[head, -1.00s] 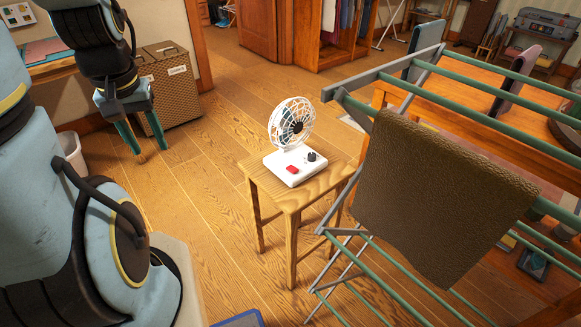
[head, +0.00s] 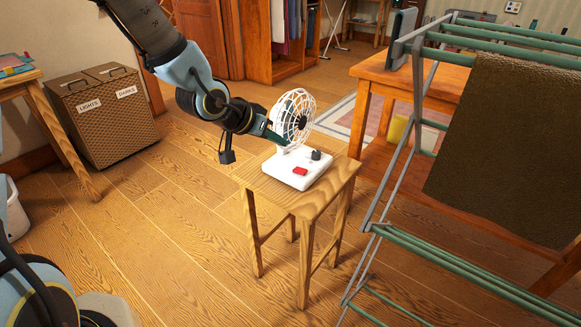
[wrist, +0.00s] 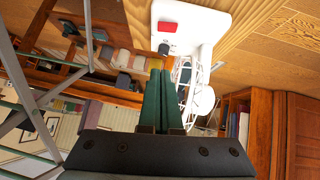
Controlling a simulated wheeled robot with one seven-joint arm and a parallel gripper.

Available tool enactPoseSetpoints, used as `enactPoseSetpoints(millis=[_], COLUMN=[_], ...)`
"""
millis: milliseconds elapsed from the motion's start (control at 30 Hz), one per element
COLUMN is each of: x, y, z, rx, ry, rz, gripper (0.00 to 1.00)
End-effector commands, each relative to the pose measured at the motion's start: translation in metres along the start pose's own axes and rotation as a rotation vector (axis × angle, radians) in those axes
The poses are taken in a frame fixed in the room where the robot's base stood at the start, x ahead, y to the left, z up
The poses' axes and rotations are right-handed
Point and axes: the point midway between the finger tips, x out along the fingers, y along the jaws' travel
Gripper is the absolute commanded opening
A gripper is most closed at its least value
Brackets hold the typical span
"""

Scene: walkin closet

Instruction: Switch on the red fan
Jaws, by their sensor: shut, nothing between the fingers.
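The fan (head: 293,116) is white with a round cage and dark centre. Its white base (head: 285,172) rests on a small wooden table (head: 312,204). A red switch (head: 300,171) and a black knob (head: 316,155) are on top of the base. My gripper (head: 279,139) is shut and empty, its green fingers beside the lower left of the cage; contact cannot be told. In the wrist view, the shut fingers (wrist: 160,68) point toward the base, with the black knob (wrist: 163,48) just beyond the tips and the red switch (wrist: 167,27) farther off.
A drying rack (head: 405,140) with a brown cloth (head: 510,150) stands close on the right. A larger wooden table (head: 425,82) is behind it. A hamper (head: 105,125) labelled lights and darks stands at the left. The floor (head: 180,225) left of the small table is clear.

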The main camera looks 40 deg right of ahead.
Motion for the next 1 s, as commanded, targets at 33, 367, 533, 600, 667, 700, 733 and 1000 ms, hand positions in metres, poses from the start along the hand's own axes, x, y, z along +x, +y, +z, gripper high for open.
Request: enactPoseSetpoints(millis=[33,367,533,600,667,700,733,1000], x=[-0.001,0.016,0.048,0.062,0.075,0.083,0.089,0.120], y=[0.000,-0.001,0.000,0.000,0.000,-0.001,-0.001,-0.001], z=[0.000,0.001,0.002,0.002,0.002,0.002,0.002,0.022], rx=[-0.001,-0.002,-0.002,-0.001,-0.001,-0.002,-0.002,-0.003], ry=[-0.001,-0.003,-0.003,-0.004,-0.004,-0.004,-0.004,-0.004], rz=[-0.001,-0.001,0.001,0.000,-0.001,-0.001,-0.001,-0.003], gripper=[0.00,0.00,0.00,0.00,0.00,0.00,0.00,0.00])
